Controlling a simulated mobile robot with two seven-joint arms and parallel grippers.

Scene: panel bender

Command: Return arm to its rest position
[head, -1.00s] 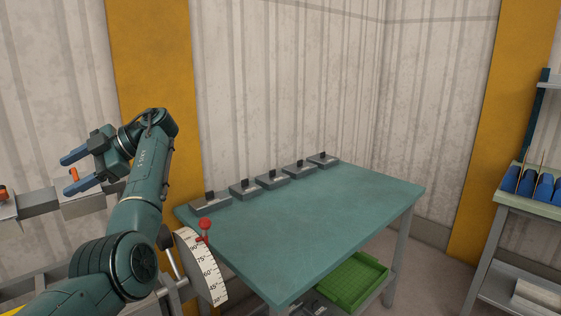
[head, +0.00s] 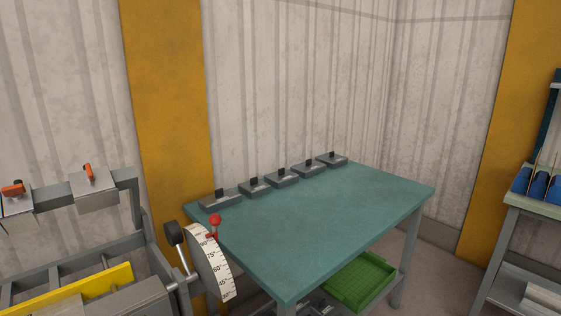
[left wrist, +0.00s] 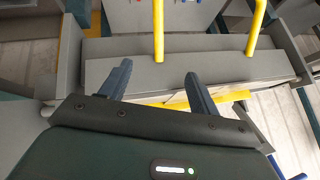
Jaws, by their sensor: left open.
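My left gripper (left wrist: 157,84) shows in the left wrist view with its two blue fingers apart and nothing between them. A grey metal panel or beam (left wrist: 200,68) of the machine lies beyond the fingertips, with yellow bars (left wrist: 158,30) above it; I cannot tell the exact gap. In the head view neither gripper nor arm shows. The panel bender (head: 100,285) stands at the lower left, with a yellow bar and a white angle dial (head: 209,262) beside a red knob (head: 215,221).
A teal table (head: 320,220) stands right of the machine, its top clear except for several small grey holders (head: 281,177) along the back edge. A green crate (head: 358,282) sits below it. A shelf with blue bins (head: 540,186) is at the right.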

